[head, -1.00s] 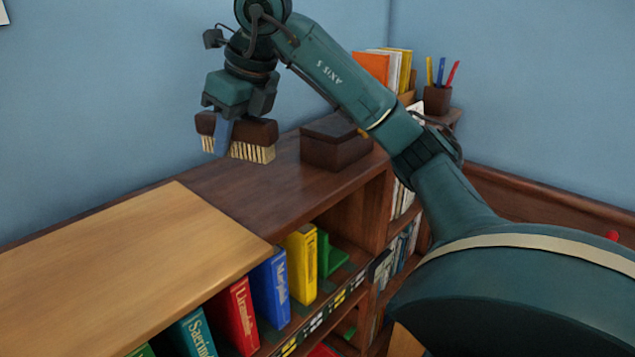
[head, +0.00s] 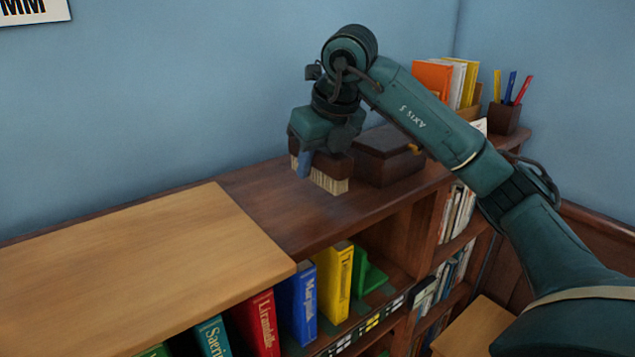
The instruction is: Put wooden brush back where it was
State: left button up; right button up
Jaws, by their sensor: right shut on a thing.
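The wooden brush (head: 329,181) has a dark brown back and pale bristles pointing down. My right gripper (head: 305,163) is shut on it, with a blue finger across its near side. The brush is over the dark wood top of the bookcase (head: 275,215), left of the dark wooden box. Its bristles look low over the top; I cannot tell whether they touch it. My left gripper is not in the head view.
A dark lidded box (head: 388,158) stands right of the brush. Light wood (head: 120,262) covers the left part of the top. Coloured books (head: 297,302) stand on the shelf below. A pen cup (head: 503,117) and upright books (head: 434,84) are at the back right.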

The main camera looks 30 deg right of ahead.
aim_at(316, 182)
jog(key=shift+f, duration=2)
jog(key=shift+f, duration=0.2)
jog(key=o, duration=1)
